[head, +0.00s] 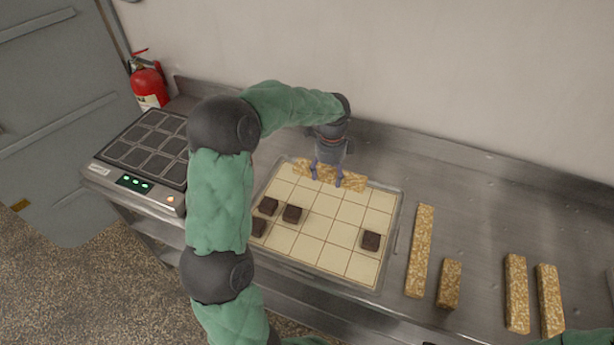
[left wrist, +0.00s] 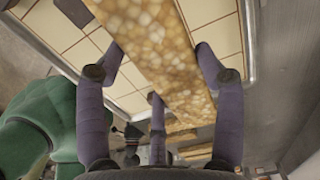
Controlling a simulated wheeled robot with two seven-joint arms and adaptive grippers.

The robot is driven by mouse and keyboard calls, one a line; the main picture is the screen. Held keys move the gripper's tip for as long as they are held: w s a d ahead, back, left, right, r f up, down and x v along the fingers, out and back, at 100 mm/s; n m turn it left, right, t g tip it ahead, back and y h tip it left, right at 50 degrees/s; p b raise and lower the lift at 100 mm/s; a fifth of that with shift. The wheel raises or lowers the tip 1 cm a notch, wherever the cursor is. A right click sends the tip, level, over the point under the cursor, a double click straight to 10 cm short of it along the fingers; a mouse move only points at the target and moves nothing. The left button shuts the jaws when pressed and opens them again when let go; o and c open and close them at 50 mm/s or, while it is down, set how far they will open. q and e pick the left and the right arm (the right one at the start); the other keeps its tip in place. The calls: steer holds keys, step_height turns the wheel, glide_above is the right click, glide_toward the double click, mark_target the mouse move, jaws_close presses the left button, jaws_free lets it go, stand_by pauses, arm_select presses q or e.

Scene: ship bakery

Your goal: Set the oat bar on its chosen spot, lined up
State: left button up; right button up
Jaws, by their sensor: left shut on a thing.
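A long oat bar (head: 354,182) lies across the far row of a tray (head: 390,235) lined with cream, gridded paper, roughly along its far edge. My left gripper (head: 327,180) points down at the bar and is shut on it near the middle. In the left wrist view the bar (left wrist: 150,45) runs between the fingers (left wrist: 158,75), with the tray's grid and metal rim on both sides. I cannot tell whether the bar touches the paper. My right gripper is not in view; only a bit of green arm shows at the lower right.
Several dark brown squares (head: 292,214) sit on the tray, one near its right side (head: 371,240). Several other oat bars (head: 420,250) lie on the steel counter to the right. A device with dark square pads (head: 150,145) stands left; the wall is close behind.

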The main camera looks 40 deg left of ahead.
arm_select(q)
steer(key=w+a+f+b, duration=0.1)
steer(key=w+a+f, duration=0.15)
steer(key=a, duration=0.35)
steer(key=b, duration=0.1)
glide_above(311, 182)
steer(key=f, duration=0.5)
steer(key=shift+s+d, duration=0.1)
steer(key=shift+d, duration=0.2)
steer(key=shift+a+f, duration=0.3)
steer(key=shift+f, duration=0.15)
step_height(311, 182, down, 3)
steer(key=shift+a+f+b, duration=0.1)
steer(key=shift+b, duration=0.75)
steer(key=o, duration=1.3)
steer(key=shift+f, duration=0.1)
